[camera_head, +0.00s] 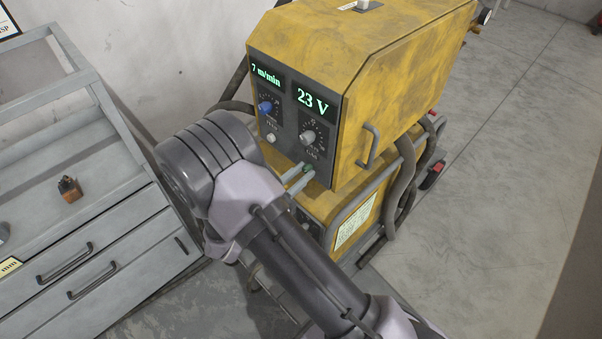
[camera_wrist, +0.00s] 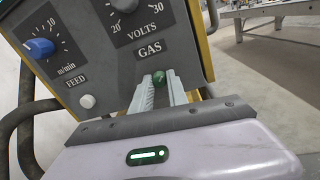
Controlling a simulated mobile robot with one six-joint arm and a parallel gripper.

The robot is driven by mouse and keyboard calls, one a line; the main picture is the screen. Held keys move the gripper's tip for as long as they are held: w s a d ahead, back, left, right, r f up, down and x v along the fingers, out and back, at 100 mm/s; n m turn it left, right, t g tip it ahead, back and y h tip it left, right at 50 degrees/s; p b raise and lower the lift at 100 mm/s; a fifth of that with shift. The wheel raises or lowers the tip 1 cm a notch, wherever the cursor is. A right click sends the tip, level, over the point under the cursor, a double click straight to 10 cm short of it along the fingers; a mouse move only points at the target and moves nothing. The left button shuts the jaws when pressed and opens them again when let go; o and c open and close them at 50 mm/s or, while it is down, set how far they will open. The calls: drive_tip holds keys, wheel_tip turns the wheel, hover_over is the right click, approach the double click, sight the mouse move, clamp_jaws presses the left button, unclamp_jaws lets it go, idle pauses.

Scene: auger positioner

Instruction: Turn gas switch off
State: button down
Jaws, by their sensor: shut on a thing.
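My gripper (camera_wrist: 160,82) reaches up to the panel, with one pale finger on each side of the switch. The fingers are shut on it. In the head view my gripper (camera_head: 303,173) is partly hidden behind my arm. The fingers hide the switch's base, so I cannot tell its exact position.
A blue feed knob (camera_wrist: 40,47) and a white button (camera_wrist: 87,101) sit left of the switch. The volts knob (camera_head: 308,137) is above it. A grey drawer cabinet (camera_head: 120,245) stands at left, and dark hoses (camera_head: 403,170) hang at the machine's right. Open floor (camera_head: 500,210) lies further right.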

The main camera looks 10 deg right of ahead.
drive_tip(key=shift+r, duration=0.1)
drive_tip(key=n+p, duration=0.2)
drive_tip(key=p, duration=0.1)
drive_tip(key=shift+r+n, duration=0.15)
drive_tip(key=shift+n, duration=0.25)
drive_tip(key=n+p, duration=0.4)
drive_tip(key=n, duration=0.1)
drive_tip(key=shift+g+p, duration=0.3)
drive_tip(key=shift+p, duration=0.05)
drive_tip(key=n+p, duration=0.2)
drive_tip(key=n, duration=0.2)
drive_tip(key=n+p, duration=0.1)
drive_tip(key=n, duration=0.4)
drive_tip(key=shift+g, duration=0.4)
drive_tip(key=shift+p, duration=0.3)
drive_tip(key=c, duration=1.3)
unclamp_jaws()
drive_tip(key=shift+a, duration=0.1)
